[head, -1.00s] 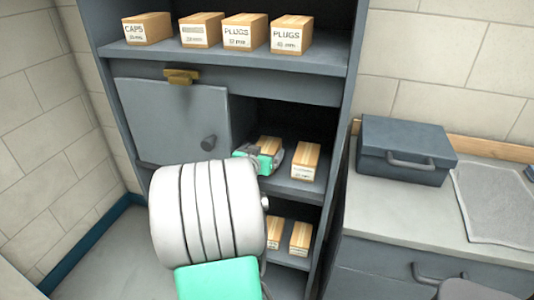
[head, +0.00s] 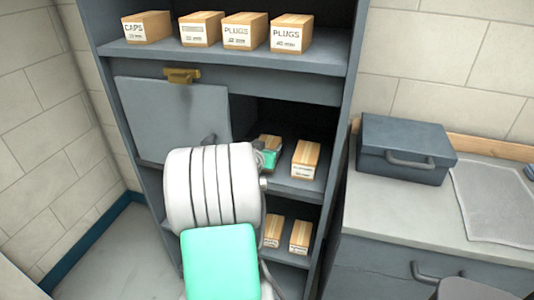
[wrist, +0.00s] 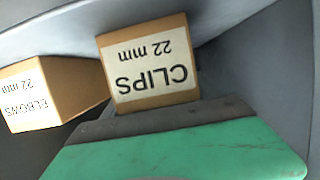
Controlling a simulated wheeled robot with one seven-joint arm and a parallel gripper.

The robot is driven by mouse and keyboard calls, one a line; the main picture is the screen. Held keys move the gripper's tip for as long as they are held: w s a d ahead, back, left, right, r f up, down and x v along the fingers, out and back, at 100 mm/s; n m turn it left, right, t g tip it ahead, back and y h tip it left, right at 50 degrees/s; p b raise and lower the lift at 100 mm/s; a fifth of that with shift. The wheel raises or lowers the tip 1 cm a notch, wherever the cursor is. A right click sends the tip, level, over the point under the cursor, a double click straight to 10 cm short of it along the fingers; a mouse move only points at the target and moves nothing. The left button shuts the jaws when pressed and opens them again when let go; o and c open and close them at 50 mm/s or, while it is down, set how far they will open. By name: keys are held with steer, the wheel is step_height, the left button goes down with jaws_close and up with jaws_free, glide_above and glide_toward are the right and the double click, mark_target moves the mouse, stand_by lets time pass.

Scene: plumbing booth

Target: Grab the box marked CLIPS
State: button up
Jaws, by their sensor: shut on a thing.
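The box marked CLIPS (wrist: 148,76) is a cardboard box with a white label reading CLIPS 22 mm, upside down in the wrist view. In the head view it is the left box (head: 270,141) in the middle bay of the cabinet, partly hidden by my gripper. My gripper (head: 268,160) reaches into this bay and is shut on the CLIPS box. In the wrist view one green finger with a dark edge (wrist: 178,120) overlaps the box's label side; the other finger is hidden. I cannot tell whether the box is clear of the shelf.
A box marked ELBOWS (wrist: 38,95) stands close beside it, at the right in the head view (head: 305,158). A grey panel (head: 170,115) covers the bay's left part. More boxes stand on the shelves above and below. A toolbox (head: 405,150) rests on the right counter.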

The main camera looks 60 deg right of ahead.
steer(key=c, duration=0.7)
steer(key=shift+r, duration=0.1)
steer(key=shift+c, duration=0.6)
steer(key=shift+r, duration=0.1)
